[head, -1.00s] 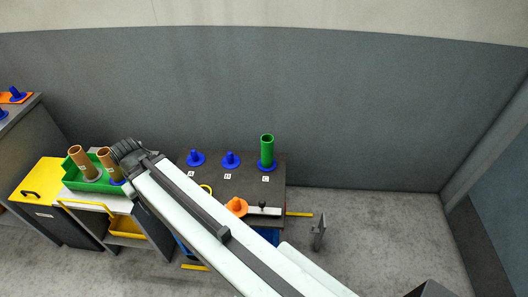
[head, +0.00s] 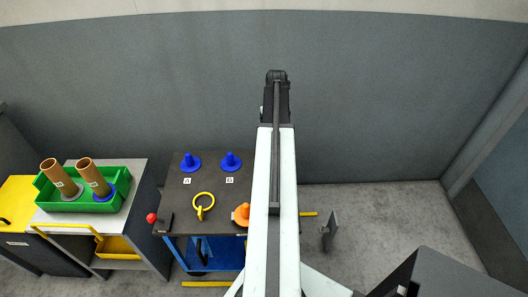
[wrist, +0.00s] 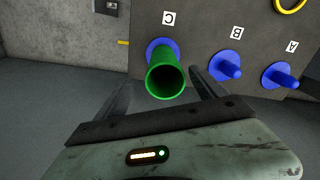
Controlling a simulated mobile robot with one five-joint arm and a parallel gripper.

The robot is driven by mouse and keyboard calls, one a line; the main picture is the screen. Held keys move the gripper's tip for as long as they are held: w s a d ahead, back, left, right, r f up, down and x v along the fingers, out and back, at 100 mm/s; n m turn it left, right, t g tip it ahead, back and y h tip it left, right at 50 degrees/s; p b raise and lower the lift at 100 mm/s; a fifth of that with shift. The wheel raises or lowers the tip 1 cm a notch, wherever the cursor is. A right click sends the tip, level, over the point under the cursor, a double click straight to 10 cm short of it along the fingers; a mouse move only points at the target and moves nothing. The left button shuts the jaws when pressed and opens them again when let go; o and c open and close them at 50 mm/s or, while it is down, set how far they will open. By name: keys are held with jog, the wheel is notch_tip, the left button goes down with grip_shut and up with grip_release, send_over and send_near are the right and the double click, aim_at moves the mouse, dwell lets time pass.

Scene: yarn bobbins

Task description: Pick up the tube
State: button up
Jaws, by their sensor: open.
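A green tube (wrist: 166,80) stands on a blue peg base at the place marked C, its open top facing the wrist camera. In the head view my arm hides it. My gripper (wrist: 160,72) is open in the wrist view, with one dark finger on each side of the tube. The tube appears between the fingers; I cannot tell how far below them it is, and no grip on it shows. Two brown tubes (head: 58,177) (head: 93,177) stand tilted in a green tray (head: 120,200) at the left.
Blue pegs at B (wrist: 227,66) and A (wrist: 280,75) are empty, beside the green tube on the dark table (head: 190,226). A yellow ring (head: 204,203) and an orange cone (head: 242,214) are nearer its front. A grey wall (head: 400,110) rises behind.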

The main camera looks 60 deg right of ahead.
jog(key=f+b, duration=0.8)
jog(key=shift+w+a, duration=0.2)
jog(key=shift+w, duration=0.15)
jog(key=shift+r, duration=0.15)
jog(key=c, duration=1.5)
jog(key=shift+o, duration=0.2)
notch_tip(320, 180, up, 10)
jog(key=p, duration=1)
jog(key=shift+s+a+r+p, duration=0.1)
jog(key=shift+r+p, duration=0.5)
jog(key=shift+p, duration=0.2)
